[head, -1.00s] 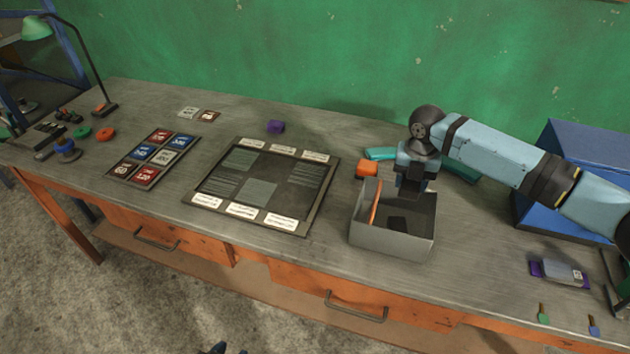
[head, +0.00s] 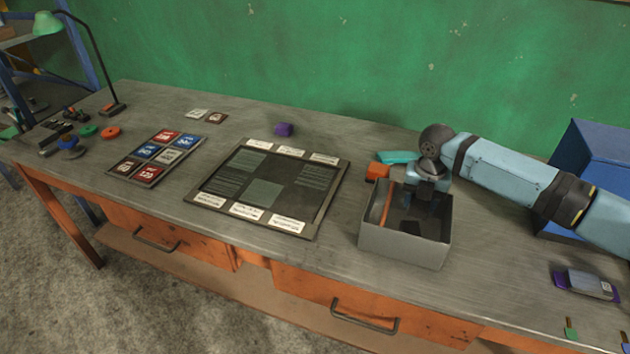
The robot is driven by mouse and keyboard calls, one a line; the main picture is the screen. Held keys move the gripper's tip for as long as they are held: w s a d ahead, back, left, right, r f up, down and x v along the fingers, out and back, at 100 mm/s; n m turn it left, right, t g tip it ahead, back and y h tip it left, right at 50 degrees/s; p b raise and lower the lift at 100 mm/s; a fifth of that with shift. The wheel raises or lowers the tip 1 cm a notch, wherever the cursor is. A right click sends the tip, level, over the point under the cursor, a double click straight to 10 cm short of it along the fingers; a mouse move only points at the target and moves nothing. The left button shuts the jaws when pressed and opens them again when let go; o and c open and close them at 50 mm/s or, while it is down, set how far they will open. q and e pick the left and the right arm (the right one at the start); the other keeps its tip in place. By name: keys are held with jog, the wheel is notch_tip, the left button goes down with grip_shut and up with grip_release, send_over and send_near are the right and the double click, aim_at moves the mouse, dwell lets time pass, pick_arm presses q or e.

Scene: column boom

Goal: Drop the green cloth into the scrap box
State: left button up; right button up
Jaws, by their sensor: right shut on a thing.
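The grey open-topped box (head: 402,247) stands near the front edge of the bench, right of centre; I take it for the scrap box. A long orange piece (head: 386,204) leans inside along its left wall. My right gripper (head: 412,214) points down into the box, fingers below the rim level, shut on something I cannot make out. A dark patch, perhaps shadow, lies on the box floor below it. I cannot pick out a green cloth; the jaws are small and dark here. A teal piece (head: 396,157) lies behind the box, partly hidden by my arm. My left gripper is not in view.
An orange block (head: 377,171) sits just behind the box. A dark framed board (head: 330,196) and a card tray (head: 148,174) lie to the left, a purple block (head: 284,129) behind them. A blue bin (head: 590,152) and a grey-and-purple item (head: 586,284) are at right.

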jog(key=o, duration=1)
jog(key=shift+r, duration=0.1)
notch_tip(320, 180, up, 14)
jog(key=shift+f, duration=0.15)
